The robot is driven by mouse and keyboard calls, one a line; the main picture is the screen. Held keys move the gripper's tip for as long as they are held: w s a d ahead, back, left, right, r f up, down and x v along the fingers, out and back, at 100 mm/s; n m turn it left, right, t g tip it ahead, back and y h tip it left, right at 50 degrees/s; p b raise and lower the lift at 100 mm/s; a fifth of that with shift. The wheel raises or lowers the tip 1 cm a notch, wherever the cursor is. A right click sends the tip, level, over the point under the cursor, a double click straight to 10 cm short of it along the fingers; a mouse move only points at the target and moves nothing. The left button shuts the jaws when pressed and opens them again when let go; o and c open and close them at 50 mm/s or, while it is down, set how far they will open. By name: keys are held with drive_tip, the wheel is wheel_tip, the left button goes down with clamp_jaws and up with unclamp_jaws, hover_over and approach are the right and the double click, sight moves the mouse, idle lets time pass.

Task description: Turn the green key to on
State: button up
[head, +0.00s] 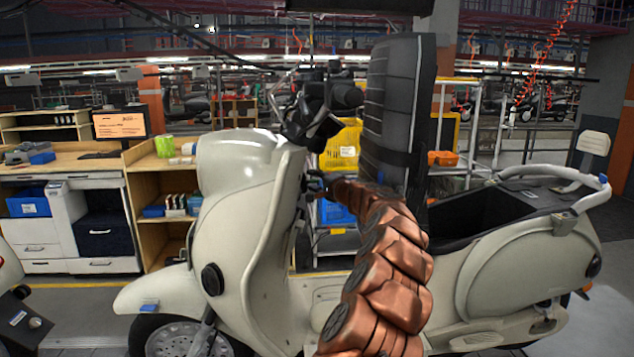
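A cream scooter (240,190) stands side-on across the head view, its front to the left. My copper-coloured arm rises from the bottom middle and bends left toward the inner side of the front shield, below the handlebar (330,95). My gripper (315,184) is a small dark shape at the arm's end, close to the back of the shield. Its fingers are too small and dark to tell whether they are open or shut. I cannot make out the green key or its switch; that area is hidden or too dark.
The scooter's black seat (388,110) stands raised upright just behind my arm's end, with the open storage well (460,225) to its right. Wooden workbenches (70,160) and a yellow crate (343,148) are behind. Part of another vehicle (18,320) shows at lower left.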

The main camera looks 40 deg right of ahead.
drive_tip(key=shift+c, duration=0.4)
clamp_jaws()
idle(0.4)
drive_tip(key=shift+r+p, duration=0.1)
drive_tip(key=shift+p, duration=0.5)
drive_tip(key=shift+m+g+p, duration=0.5)
drive_tip(key=shift+g+p, duration=0.3)
drive_tip(key=shift+p, duration=2.25)
drive_tip(key=shift+g+p, duration=0.4)
drive_tip(key=shift+p, duration=1.2)
